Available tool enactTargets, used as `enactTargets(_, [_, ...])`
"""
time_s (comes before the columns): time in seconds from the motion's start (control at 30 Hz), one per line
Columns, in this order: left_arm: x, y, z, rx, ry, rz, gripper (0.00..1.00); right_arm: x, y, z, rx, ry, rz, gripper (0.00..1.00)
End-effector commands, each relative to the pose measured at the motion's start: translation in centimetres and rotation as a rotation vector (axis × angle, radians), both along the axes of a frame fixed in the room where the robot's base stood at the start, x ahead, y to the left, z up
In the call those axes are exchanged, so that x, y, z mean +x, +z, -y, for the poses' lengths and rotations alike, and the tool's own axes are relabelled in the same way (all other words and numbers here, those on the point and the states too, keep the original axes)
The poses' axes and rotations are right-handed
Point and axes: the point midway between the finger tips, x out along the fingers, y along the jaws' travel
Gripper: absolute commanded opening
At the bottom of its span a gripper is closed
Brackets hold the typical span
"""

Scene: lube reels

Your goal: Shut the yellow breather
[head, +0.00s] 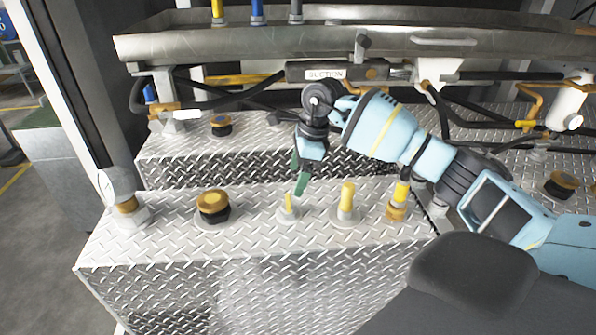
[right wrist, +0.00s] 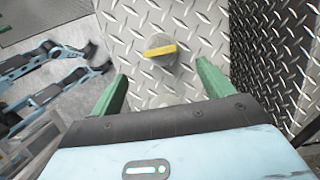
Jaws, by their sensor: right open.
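A small valve-like fitting with a thin yellow handle (head: 287,203) on a round grey base stands on the diamond-plate top; I take it as the yellow breather. In the right wrist view its yellow bar handle (right wrist: 160,51) lies across the base, slightly tilted. My right gripper (head: 299,187) hangs just above it with green fingers pointing down. In the right wrist view the gripper (right wrist: 160,85) is open and empty, its fingers apart on either side below the handle, not touching it. My left gripper does not show.
A metal trough (head: 320,45) and hoses run behind, with a SUCTION label (head: 325,75).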

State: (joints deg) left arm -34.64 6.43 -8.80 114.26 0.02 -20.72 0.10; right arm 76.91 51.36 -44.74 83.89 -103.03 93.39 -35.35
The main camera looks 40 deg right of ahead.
Motion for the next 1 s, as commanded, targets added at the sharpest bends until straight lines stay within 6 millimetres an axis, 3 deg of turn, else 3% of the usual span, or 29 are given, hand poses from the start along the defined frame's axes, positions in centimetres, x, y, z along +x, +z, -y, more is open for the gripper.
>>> enactTargets(0.53, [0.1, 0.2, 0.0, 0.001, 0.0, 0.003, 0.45, 0.9, -6.4, -1.7, 0.004, 0.001, -0.002, 0.8])
enactTargets(1.0, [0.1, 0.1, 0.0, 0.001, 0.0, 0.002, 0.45, 1.1, -7.4, -1.8, 0.002, 0.0, 0.0, 0.77])
